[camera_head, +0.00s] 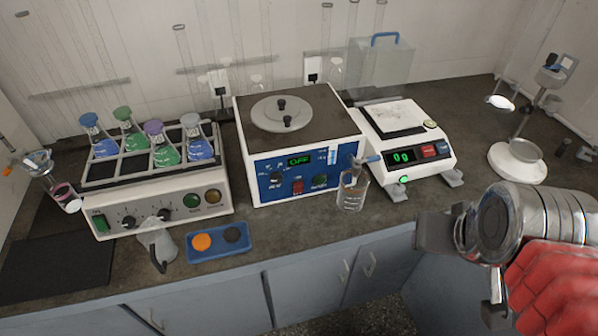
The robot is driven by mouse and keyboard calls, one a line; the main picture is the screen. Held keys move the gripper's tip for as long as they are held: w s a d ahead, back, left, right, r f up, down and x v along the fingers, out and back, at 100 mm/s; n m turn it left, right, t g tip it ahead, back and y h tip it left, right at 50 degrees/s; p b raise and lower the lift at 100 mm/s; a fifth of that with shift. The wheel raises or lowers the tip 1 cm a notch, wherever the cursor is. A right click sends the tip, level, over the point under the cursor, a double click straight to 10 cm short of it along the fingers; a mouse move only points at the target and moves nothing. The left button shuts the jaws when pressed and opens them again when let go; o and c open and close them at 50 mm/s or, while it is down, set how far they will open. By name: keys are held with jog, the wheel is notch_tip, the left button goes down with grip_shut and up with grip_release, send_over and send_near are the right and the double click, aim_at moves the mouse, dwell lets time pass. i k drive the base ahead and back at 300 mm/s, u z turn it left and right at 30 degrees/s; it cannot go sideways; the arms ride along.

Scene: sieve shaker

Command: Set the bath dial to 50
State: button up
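The bath (298,150) is the white box with a brown top and blue front panel at the middle of the bench. A round grey lid (282,113) with black knobs sits on top. Its dial (275,180) is a small black knob at the left of the panel; its setting is too small to read. The green display (300,161) appears to read OFF. A red switch (298,187) sits right of the dial. My gripper (464,272) is at the lower right, its two dark fingers apart and empty, well away from the dial.
A scale (405,145) reading 0 g stands to the right. A shaker (160,205) with several flasks is at the left. A blue tray (218,250) lies near the front edge. Some bare bench lies before the bath.

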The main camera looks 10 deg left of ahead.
aim_at(275, 178)
jog(key=z, duration=0.2)
jog(key=k, duration=0.95)
jog(key=u, duration=1.55)
jog(key=i, duration=1)
jog(key=u, duration=0.1)
